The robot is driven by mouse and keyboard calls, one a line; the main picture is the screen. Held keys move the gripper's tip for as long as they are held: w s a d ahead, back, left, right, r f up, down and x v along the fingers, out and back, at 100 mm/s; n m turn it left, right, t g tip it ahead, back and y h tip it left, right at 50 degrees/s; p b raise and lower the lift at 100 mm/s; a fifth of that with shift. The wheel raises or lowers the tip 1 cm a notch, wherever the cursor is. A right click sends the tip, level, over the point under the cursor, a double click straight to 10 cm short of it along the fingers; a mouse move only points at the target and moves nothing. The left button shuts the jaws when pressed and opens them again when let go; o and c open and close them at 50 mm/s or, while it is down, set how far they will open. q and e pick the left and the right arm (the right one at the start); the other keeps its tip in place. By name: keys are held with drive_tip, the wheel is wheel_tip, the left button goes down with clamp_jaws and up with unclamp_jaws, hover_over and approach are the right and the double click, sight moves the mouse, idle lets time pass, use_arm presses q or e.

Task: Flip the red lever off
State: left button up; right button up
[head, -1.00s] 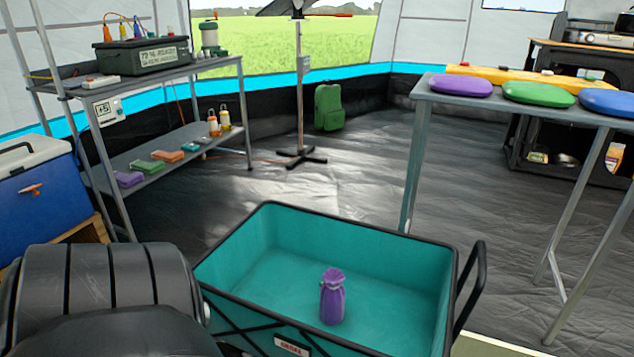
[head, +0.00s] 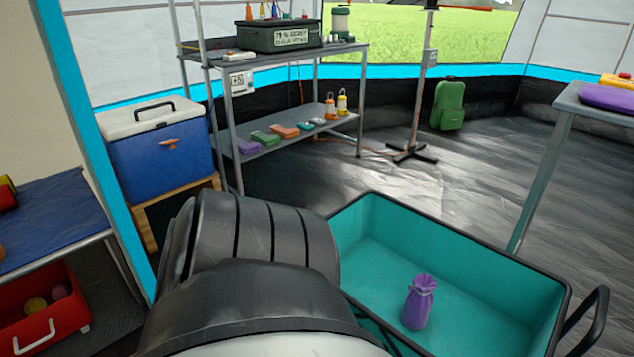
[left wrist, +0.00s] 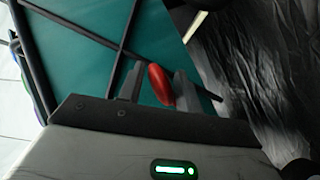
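No clear red lever shows in the head view. A small orange-red handle-like piece (head: 172,144) sits on the front of the blue cooler (head: 155,165); I cannot tell whether it is a lever. In the left wrist view, my left gripper (left wrist: 160,88) has a smooth, elongated red object (left wrist: 159,84) between its fingers, tilted and seemingly gripped. Behind it is the teal wagon's side with dark crossed bars. Neither gripper shows in the head view; a black arm part of mine fills the lower middle.
The teal wagon (head: 365,228) holds a purple pouch (head: 419,302). A grey shelf (head: 290,135) carries a dark box (head: 280,36) and a white "+5" panel (head: 238,82). A blue-topped table (head: 50,220) and red bin (head: 45,325) stand left. Dark floor (head: 480,165) lies open beyond the wagon.

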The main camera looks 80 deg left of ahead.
use_arm(q)
drive_tip(key=s+a, duration=0.2)
drive_tip(key=s, duration=0.6)
drive_tip(key=s+a+b, duration=0.1)
drive_tip(key=s, duration=0.8)
drive_tip(key=shift+a, duration=0.4)
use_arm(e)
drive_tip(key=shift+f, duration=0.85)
use_arm(q)
drive_tip(key=shift+f, duration=0.15)
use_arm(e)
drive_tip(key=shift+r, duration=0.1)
use_arm(q)
drive_tip(key=p+v, duration=0.1)
drive_tip(key=v, duration=1.5)
drive_tip(key=shift+p, duration=0.4)
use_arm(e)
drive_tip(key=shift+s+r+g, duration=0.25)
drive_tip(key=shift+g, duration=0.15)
